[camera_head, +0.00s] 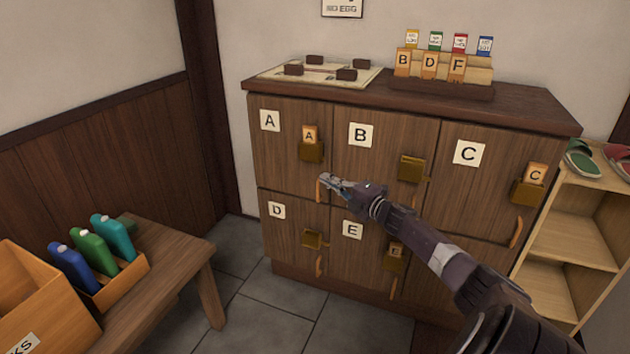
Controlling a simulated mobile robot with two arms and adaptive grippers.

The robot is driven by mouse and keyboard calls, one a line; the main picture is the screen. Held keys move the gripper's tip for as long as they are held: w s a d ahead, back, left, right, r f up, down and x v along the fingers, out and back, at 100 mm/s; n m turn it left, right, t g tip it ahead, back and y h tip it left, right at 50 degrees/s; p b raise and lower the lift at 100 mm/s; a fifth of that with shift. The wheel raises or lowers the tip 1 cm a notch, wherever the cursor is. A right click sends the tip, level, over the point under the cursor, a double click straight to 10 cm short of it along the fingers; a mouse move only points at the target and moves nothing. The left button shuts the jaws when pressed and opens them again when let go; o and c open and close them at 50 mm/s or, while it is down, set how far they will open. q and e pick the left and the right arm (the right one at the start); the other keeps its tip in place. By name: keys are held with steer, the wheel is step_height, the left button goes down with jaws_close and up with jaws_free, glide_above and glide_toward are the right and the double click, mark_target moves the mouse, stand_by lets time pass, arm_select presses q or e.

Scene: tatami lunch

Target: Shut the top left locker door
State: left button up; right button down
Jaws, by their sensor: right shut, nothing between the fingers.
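The top left locker door (280,160) carries a white "A" label and looks flush with the cabinet front; I see no clear gap at its edges. A brass lock box (312,152) on it holds a wooden "A" tag (310,134). Its wooden pull (320,190) is at the lower right of the door. My right gripper (324,179) is shut and empty, its fingertips at or just in front of this pull; I cannot tell whether they touch. My left gripper is not in view.
Doors B, C, D and E surround it on the cabinet (470,107). A paper with dark weights (345,83) and a tag rack (440,88) stand on top. A bench (165,270) with bottles is at left, a slipper shelf (575,238) at right. The tiled floor between is clear.

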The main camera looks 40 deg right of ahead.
steer(key=s+d, duration=0.7)
steer(key=shift+f, duration=0.15)
